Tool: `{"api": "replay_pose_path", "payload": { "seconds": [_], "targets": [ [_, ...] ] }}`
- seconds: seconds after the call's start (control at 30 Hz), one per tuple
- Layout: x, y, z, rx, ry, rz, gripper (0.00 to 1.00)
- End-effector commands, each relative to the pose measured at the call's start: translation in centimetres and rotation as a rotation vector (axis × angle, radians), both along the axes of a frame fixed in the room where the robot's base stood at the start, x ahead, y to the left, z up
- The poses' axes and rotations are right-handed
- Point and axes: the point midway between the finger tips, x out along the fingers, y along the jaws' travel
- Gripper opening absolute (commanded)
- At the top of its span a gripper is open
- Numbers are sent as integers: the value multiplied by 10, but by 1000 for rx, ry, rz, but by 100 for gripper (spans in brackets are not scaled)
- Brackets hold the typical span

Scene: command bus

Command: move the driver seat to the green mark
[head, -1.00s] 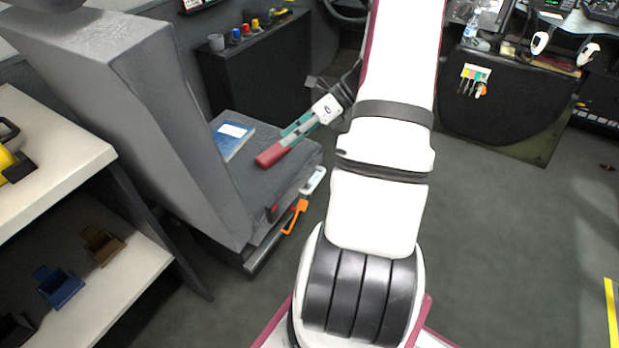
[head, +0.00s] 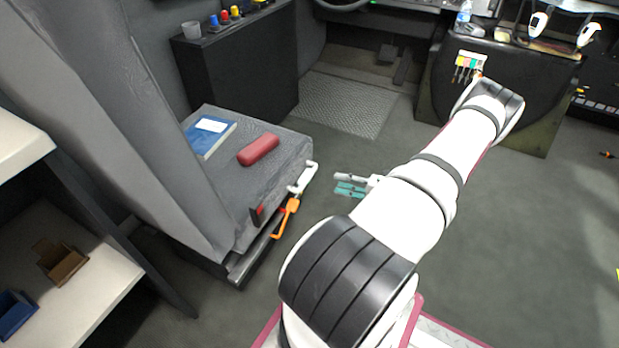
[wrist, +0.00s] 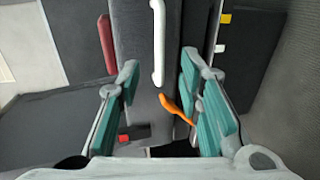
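The grey driver seat (head: 285,170) stands left of centre in the head view, its tall backrest (head: 130,120) at the left. A white bar handle (head: 303,178) and an orange lever (head: 287,215) are at its near right edge. My gripper (head: 343,185) is just right of the seat edge, apart from it. In the wrist view my gripper (wrist: 160,80) is open, with teal fingers apart and nothing held. The white handle (wrist: 158,45) and orange lever (wrist: 175,108) show in the gap between the fingers. I cannot make out a green mark.
A red case (head: 258,150) and a blue book (head: 210,137) lie on the seat cushion. Yellow (wrist: 225,18) and white (wrist: 220,48) marks show in the wrist view. A shelf (head: 85,305) stands at left, a black cabinet (head: 240,75) behind.

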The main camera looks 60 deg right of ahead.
Motion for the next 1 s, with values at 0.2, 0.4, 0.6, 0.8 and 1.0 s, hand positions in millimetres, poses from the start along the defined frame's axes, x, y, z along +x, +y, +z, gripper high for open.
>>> {"api": "replay_pose_path", "payload": {
  "seconds": [0.2, 0.4, 0.6, 0.8, 1.0],
  "targets": [
    [42, 5, -10, -1, -1, 6, 33],
    [80, 7, -18, -2, -1, 6, 33],
    [107, 9, -23, -2, 0, 6, 33],
    [118, 10, -25, -3, 1, 5, 33],
    [120, 10, -24, -2, 1, 5, 33]
  ]
}}
